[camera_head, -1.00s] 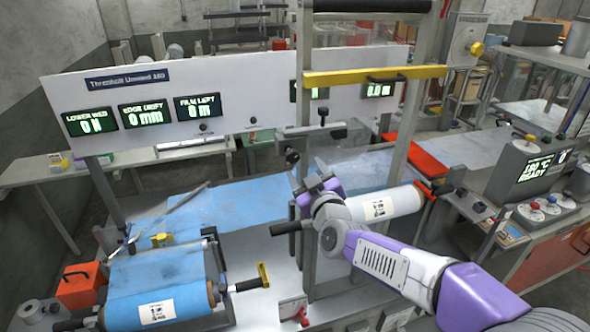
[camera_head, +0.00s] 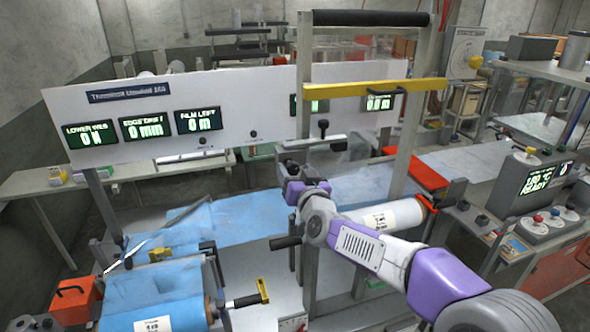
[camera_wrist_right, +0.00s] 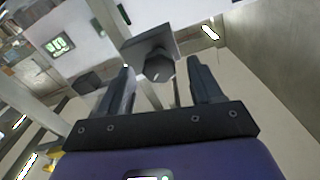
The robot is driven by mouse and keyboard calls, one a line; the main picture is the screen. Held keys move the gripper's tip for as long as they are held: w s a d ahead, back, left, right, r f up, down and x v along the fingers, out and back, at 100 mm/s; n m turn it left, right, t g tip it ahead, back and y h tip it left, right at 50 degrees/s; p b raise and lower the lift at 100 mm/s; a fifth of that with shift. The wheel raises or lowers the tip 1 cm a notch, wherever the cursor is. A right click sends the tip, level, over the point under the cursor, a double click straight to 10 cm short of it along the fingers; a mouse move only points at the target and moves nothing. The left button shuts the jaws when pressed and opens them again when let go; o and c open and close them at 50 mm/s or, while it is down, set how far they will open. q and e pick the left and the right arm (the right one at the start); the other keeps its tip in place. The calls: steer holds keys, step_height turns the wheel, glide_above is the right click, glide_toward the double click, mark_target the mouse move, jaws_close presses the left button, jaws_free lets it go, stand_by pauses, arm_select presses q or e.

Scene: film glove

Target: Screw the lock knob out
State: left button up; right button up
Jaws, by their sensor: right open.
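In the right wrist view a dark round knob (camera_wrist_right: 159,68), which looks like the lock knob, sticks out of a grey block (camera_wrist_right: 148,46). My right gripper (camera_wrist_right: 162,78) is open, its two dark fingers on either side of the knob with gaps showing; I cannot tell how deep the knob sits between them. In the head view my right gripper (camera_head: 289,163) is at the upright post of the film stand and hides the knob there. My left gripper is not in view.
A white film roll (camera_head: 390,215) lies just right of my right arm. A yellow crossbar (camera_head: 370,87) spans the posts above. A blue film roll (camera_head: 165,312) is at the lower left. A black-handled lever (camera_head: 285,242) sticks out below my gripper.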

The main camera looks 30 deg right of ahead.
steer(key=shift+w+d, duration=0.15)
steer(key=shift+w, duration=0.3)
steer(key=shift+c, duration=0.2)
steer(key=c, duration=1)
steer(key=shift+f+m+b, duration=0.15)
steer(key=shift+m+b, duration=0.35)
steer(key=shift+b, duration=0.25)
steer(key=shift+m, duration=0.5)
steer(key=o, duration=1)
steer(key=shift+o, duration=0.2)
